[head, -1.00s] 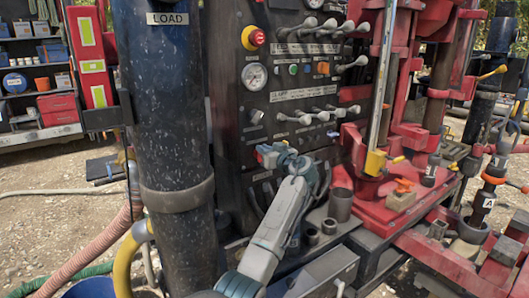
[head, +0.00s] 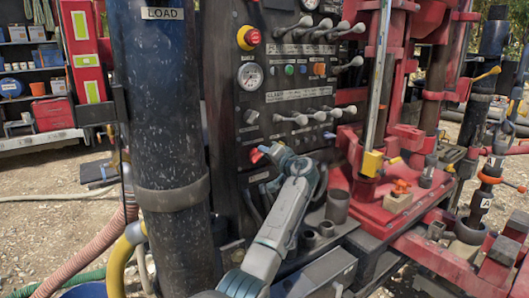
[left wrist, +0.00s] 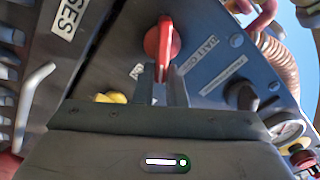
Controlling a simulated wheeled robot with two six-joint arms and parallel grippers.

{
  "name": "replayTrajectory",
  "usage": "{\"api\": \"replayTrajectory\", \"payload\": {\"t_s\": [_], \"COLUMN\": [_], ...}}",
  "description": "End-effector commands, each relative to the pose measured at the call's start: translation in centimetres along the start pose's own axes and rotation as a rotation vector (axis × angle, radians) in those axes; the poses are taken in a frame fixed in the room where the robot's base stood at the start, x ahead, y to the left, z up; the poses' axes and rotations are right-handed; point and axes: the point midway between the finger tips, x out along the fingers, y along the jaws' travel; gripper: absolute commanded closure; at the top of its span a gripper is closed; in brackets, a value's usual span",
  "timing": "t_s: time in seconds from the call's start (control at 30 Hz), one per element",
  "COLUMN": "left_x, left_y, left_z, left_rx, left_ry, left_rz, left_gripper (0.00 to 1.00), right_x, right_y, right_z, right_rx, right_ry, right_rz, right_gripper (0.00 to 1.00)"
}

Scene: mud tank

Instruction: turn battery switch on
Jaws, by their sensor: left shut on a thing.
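The battery switch has a red handle (left wrist: 163,45) on the dark panel. It stands upright in the left wrist view, beside a label plate that is partly readable. In the head view a little of its red (head: 256,156) shows at the low left of the panel, by my gripper. My left gripper (left wrist: 163,76) is shut on the lower end of the red handle. In the head view my left gripper (head: 267,152) points at the panel, and its fingertips are largely hidden. My right gripper is not in view.
The control panel (head: 276,92) holds several levers, a gauge (head: 250,75) and a red and yellow stop button (head: 249,37). A thick dark column (head: 168,110) marked LOAD stands close left of my arm. Metal cups (head: 337,206) and a red frame lie to the right.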

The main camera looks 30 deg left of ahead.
Motion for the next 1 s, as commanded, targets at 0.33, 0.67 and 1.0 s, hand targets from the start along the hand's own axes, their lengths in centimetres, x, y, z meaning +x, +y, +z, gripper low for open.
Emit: {"api": "replayTrajectory", "payload": {"t_s": [0.33,0.67,1.0], "left_x": [-0.1,-0.1,-0.1], "left_y": [0.8,1.4,1.6], "left_z": [0.1,0.3,0.5], "left_rx": [0.317,0.524,0.605], "left_ry": [0.000,0.001,0.002], "left_rz": [0.003,0.002,0.003], "left_gripper": [1.00,1.00,1.00], "right_x": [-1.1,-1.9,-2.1], "right_y": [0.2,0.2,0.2], "right_z": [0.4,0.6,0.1], "right_rx": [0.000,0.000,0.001], "right_ry": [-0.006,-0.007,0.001], "right_rz": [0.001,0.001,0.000], "right_gripper": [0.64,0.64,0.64]}}
